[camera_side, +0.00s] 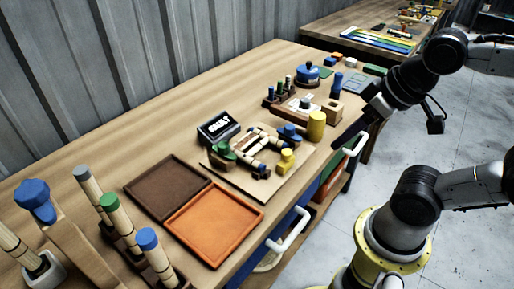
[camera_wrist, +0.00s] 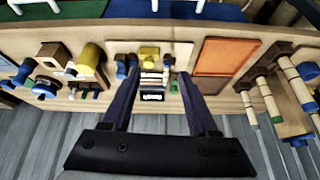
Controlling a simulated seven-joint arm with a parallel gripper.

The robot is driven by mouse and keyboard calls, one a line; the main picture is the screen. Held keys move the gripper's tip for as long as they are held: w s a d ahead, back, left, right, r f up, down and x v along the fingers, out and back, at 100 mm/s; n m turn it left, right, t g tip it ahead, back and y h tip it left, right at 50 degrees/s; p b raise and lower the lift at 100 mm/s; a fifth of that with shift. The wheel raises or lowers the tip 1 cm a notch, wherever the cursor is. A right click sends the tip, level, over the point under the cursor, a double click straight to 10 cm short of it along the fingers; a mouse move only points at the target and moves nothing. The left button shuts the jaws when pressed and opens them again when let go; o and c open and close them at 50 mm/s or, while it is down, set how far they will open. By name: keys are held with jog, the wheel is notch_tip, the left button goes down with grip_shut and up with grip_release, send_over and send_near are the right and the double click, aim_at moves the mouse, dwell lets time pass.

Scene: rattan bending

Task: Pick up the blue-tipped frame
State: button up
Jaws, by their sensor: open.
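A pale rattan frame with a blue tip (camera_side: 155,258) stands in the near left corner of the side view, in a brown wooden rack (camera_side: 128,246). A green-tipped piece (camera_side: 120,222) and a grey-tipped piece (camera_side: 92,190) stand beside it in that rack. In the wrist view the blue-tipped piece (camera_wrist: 297,86) shows at the right edge. My gripper (camera_side: 350,130) is above the far part of the bench, well away from the rack. In the wrist view my gripper (camera_wrist: 158,70) has its two fingers apart with nothing held between them.
A brown tray (camera_side: 167,186) and an orange tray (camera_side: 213,222) lie between the rack and a board (camera_side: 228,172) with blocks and rattan pieces. A yellow cylinder (camera_side: 316,126) and a small rack stand farther back. A blue-knobbed tool (camera_side: 36,200) stands left of the rack.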

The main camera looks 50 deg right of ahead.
jog(key=w+r+m+g, duration=0.1)
jog(key=w+r+m, duration=0.5)
jog(key=w+m, duration=0.3)
jog(key=m+g, duration=0.5)
jog(key=m, duration=0.3)
send_over(257, 145)
jog(key=f, duration=1.8)
jog(key=shift+s+a, duration=0.2)
jog(key=shift+a, duration=0.2)
jog(key=shift+w+d+f, duration=0.1)
jog(key=shift+d+f, duration=0.1)
jog(key=shift+f, duration=1.25)
jog(key=shift+d+f, duration=0.15)
jog(key=shift+f, duration=1.25)
grip_shut()
